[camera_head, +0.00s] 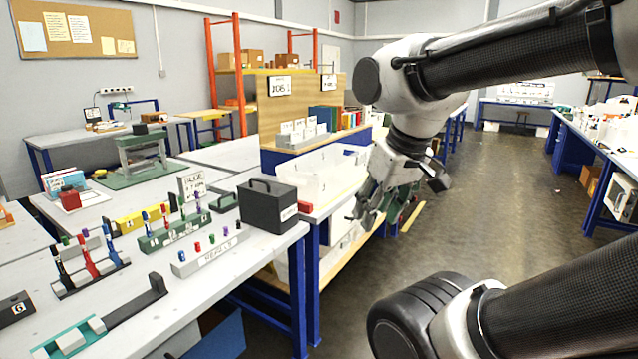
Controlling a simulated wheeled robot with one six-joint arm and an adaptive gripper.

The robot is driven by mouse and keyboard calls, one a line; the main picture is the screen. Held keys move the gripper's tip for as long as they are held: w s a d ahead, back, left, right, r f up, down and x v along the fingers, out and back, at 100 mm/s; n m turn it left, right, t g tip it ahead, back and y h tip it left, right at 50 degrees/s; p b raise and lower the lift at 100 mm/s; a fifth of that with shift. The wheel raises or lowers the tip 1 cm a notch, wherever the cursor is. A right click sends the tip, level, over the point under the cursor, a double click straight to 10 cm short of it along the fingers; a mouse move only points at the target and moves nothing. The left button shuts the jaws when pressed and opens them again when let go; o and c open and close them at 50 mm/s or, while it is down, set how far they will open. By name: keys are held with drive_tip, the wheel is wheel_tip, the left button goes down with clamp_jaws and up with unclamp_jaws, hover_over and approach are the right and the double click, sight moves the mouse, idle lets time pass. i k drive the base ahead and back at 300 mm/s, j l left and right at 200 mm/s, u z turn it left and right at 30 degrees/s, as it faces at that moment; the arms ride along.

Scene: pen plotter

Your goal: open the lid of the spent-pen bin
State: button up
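A grey pen block (210,252), a green pen rack (174,233) and a dark pen rack (90,270) stand left of the box on the workbench (205,310). White bins (325,172) stand behind. The floor at right is clear.

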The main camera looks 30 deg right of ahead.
sight(266, 182)
drive_tip(key=z, duration=0.3)
drive_tip(key=i, duration=0.6)
drive_tip(key=i+l+u, duration=0.15)
drive_tip(key=i, duration=0.45)
